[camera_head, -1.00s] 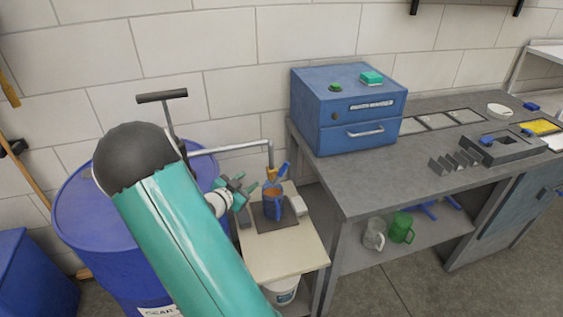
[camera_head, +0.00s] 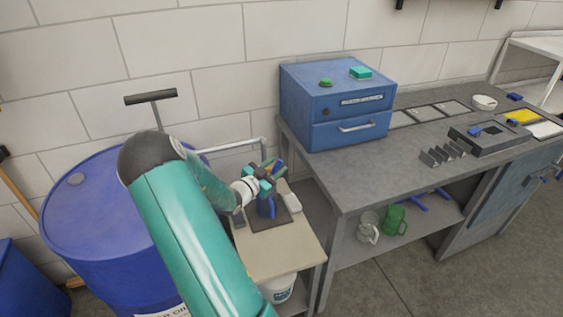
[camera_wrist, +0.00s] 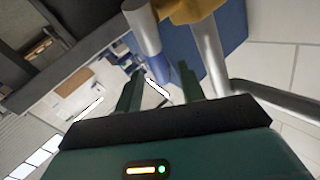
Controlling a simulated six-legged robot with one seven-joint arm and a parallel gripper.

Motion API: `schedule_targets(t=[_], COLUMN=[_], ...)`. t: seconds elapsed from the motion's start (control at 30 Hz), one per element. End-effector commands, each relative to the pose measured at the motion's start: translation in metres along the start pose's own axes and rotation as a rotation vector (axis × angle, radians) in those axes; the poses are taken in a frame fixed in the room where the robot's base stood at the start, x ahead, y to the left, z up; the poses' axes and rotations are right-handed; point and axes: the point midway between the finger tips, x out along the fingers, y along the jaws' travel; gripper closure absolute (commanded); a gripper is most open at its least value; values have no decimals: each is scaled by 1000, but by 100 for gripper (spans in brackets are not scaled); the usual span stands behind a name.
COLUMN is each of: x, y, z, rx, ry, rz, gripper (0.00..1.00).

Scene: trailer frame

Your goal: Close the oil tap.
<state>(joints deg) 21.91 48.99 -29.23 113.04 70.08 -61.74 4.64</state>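The oil tap sits at the end of a grey pipe (camera_head: 235,145) from the blue drum. In the wrist view its yellow-brown body (camera_wrist: 190,10) is at the top, with a grey-blue cylindrical handle (camera_wrist: 142,25) beside it. My gripper (camera_head: 264,174) is at the tap in the head view and hides most of it. The handle's end lies just beyond the fingertips; contact cannot be told. A blue mug (camera_head: 266,208) stands below the tap, partly hidden.
The mug's dark mat (camera_head: 268,222) lies on a small light table (camera_head: 270,255). The blue drum (camera_head: 85,210) stands left. A grey workbench (camera_head: 360,185) with a blue cabinet (camera_head: 335,105) is to the right. A white object (camera_head: 291,203) lies beside the mug.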

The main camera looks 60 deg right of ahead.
Motion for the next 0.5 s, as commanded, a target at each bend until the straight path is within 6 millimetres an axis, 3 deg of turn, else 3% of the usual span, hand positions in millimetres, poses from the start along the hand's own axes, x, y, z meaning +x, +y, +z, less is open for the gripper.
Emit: schedule_targets(t=[0.2,0.5], x=[32,40], y=[-2,-3], z=[0,1], rx=[0,1], ry=[1,-1], rz=[1,0], gripper=[61,61])
